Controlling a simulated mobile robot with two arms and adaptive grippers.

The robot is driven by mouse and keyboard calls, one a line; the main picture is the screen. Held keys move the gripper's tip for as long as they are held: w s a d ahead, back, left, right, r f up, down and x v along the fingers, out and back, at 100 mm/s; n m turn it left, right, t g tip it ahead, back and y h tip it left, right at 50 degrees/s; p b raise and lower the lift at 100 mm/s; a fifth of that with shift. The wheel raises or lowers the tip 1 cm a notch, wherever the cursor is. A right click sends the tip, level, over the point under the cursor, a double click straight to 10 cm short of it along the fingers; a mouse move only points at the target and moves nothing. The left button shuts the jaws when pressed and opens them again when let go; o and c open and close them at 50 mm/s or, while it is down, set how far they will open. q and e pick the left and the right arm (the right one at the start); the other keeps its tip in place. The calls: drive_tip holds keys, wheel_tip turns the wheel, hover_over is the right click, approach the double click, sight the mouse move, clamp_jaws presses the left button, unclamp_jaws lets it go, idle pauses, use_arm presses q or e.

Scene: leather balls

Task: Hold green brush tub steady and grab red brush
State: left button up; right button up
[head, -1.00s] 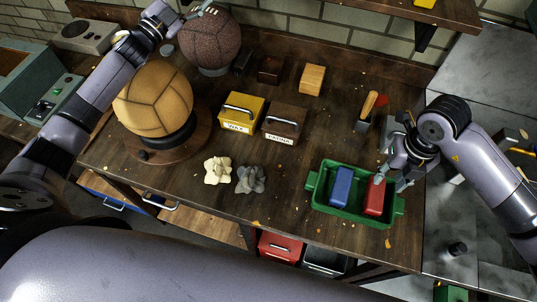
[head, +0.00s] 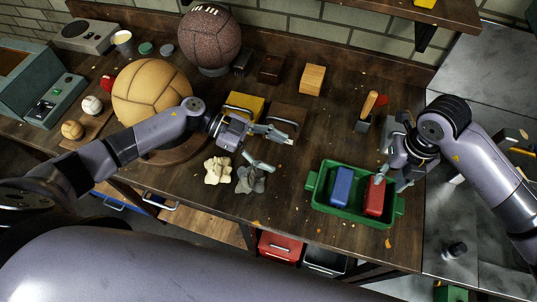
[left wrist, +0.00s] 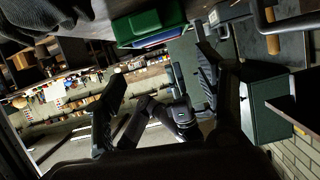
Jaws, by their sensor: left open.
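The green brush tub (head: 345,212) stands near the table's front edge, right of centre. Inside it a blue brush (head: 341,187) lies on the left and a red brush (head: 374,197) on the right. My right gripper (head: 391,182) is at the tub's right end, with one finger over the red brush and the other near the right rim. Whether it is closed on anything is unclear. My left gripper (head: 280,152) is open and empty above the table, left of the tub. In the left wrist view the tub (left wrist: 148,22) shows upside down at the top.
A tan ball (head: 150,90) on a stand is at left. Bare table separates the grey cloth from the tub.

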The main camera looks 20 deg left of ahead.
sight(309, 178)
use_arm(q)
drive_tip(key=shift+s+a+f+n+g, duration=0.1)
drive_tip(key=shift+s+f+n+g, duration=0.3)
drive_tip(key=shift+f, duration=0.5)
drive_tip(key=shift+t+y, duration=0.3)
drive_tip(key=x, duration=1.1)
drive_tip(key=shift+s+d+f, duration=0.1)
drive_tip(key=shift+d+f, duration=0.05)
drive_tip(key=shift+d, duration=0.2)
drive_tip(key=shift+c, duration=0.2)
clamp_jaws()
use_arm(e)
drive_tip(key=shift+o, duration=0.6)
